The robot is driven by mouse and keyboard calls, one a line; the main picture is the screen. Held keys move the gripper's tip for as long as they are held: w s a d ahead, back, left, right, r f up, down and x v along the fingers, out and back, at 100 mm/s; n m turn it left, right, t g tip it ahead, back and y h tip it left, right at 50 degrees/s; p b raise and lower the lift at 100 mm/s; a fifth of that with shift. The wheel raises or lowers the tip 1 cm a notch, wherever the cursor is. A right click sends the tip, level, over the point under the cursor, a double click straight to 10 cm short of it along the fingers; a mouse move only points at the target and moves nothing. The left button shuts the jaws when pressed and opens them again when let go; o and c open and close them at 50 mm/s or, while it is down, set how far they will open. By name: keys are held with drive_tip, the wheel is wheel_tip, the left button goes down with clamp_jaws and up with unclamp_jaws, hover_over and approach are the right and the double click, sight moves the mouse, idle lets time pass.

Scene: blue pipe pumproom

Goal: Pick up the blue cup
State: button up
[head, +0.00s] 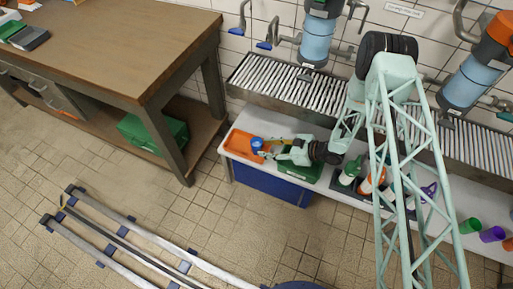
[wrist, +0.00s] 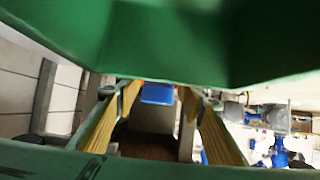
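The blue cup (head: 257,144) is at the right side of an orange tray (head: 238,147), at the left end of the white bench. My gripper (head: 265,149) reaches in from the right, level with the bench, with its fingertips close to the cup. In the wrist view the cup (wrist: 157,94) shows as a small blue shape between the far ends of the two yellow-padded fingers. The fingers stand apart, with a gap seen on each side of the cup. I cannot tell whether either finger touches it. A green surface covers the top of the wrist view.
A green box (head: 301,170) is below my gripper on the white bench (head: 282,124). Bottles (head: 350,170) stand farther right, with a green cup (head: 469,225) and a purple cup (head: 492,234) beyond.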

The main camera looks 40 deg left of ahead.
sight(261, 147)
drive_tip(key=shift+b+x, duration=0.7)
drive_tip(key=shift+x, duration=2.4)
drive_tip(key=c, duration=0.7)
drive_tip(key=shift+r, duration=0.15)
wheel_tip(261, 147, up, 10)
drive_tip(key=p, duration=0.2)
